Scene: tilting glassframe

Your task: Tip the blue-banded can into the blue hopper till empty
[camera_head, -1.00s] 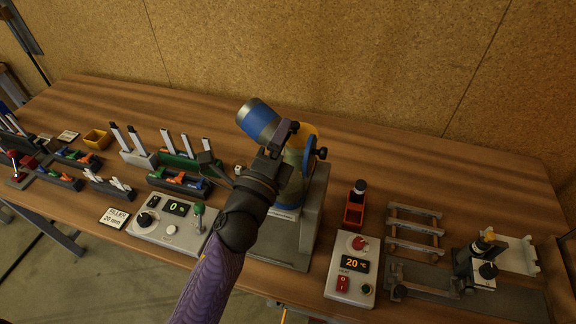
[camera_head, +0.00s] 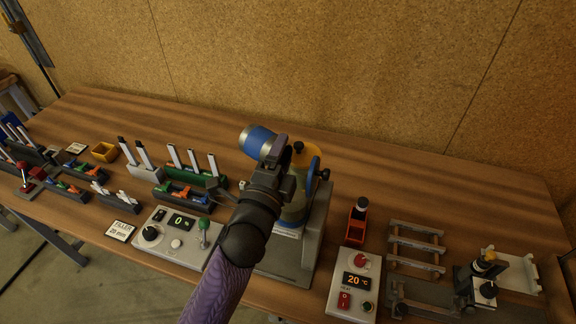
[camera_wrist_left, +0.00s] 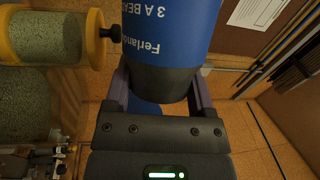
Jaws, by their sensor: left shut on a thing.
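The blue-banded can (camera_head: 257,140) is tilted over on its side, its silver rim toward the left, above the filler. My left gripper (camera_head: 272,152) is shut on it; in the left wrist view the blue can (camera_wrist_left: 172,25) with its dark lower end (camera_wrist_left: 165,82) sits between the fingers. The can's mouth and contents are hidden. My right gripper is not in view.
A filler control box (camera_head: 172,240) with a green-knobbed lever stands left of the arm. Racks of pens and clips fill the left. The table's back is clear.

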